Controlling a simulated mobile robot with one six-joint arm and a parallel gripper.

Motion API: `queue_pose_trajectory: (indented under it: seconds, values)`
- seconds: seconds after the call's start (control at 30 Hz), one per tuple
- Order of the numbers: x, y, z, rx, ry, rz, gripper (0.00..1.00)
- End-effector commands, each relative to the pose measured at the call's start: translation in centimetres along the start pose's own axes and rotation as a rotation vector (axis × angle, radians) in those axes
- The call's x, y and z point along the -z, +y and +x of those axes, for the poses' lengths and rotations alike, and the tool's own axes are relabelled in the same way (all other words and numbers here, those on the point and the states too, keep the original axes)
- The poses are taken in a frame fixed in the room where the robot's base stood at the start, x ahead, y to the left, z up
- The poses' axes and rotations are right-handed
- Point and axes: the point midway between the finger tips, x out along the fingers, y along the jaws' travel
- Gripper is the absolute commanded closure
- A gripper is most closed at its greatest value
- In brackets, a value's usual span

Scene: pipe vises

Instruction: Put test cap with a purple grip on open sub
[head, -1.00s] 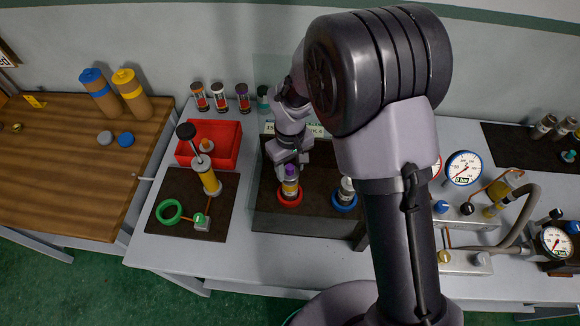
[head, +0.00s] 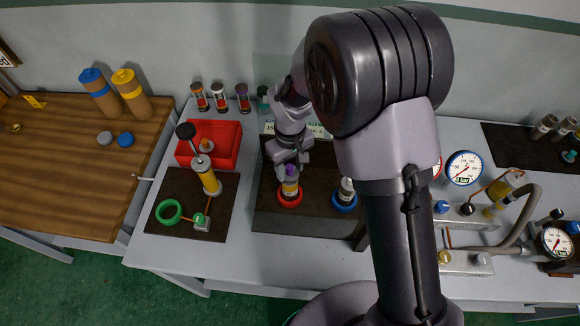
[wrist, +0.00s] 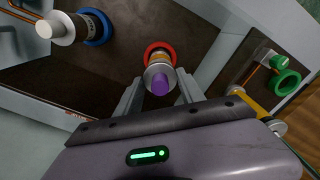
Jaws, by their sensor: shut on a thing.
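The test cap with a purple grip (head: 291,171) is upright at the top of a yellow-bodied sub (head: 290,188) standing in a red ring (head: 290,199). In the wrist view the purple grip (wrist: 160,84) lies between my fingers, above a silver flange and the yellow body (wrist: 159,58). My gripper (head: 289,163) is shut on the cap and points down at it; it also shows in the wrist view (wrist: 157,92). I cannot tell whether the cap is fully seated. A second sub (head: 346,187), grey and white-topped, stands in a blue ring to the right.
A red bin (head: 225,139) and a dark mat (head: 160,188) with a yellow cylinder (head: 210,182) and green ring (head: 169,211) lie left. Several small capped jars stand behind. Gauges (head: 464,168) and hoses crowd the right. The bench front (head: 230,260) is clear.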

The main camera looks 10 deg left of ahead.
Motion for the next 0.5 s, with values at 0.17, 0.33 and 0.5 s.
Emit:
queue_pose_trajectory:
  seconds: [0.17, 0.33, 0.5]
  values:
    - [0.0, 0.0, 0.1, 0.0, 0.0, 0.0, 1.0]
    - [0.0, 0.0, 0.6, 0.0, 0.0, 0.0, 1.0]
    - [0.0, 0.0, 1.0, 0.0, 0.0, 0.0, 1.0]
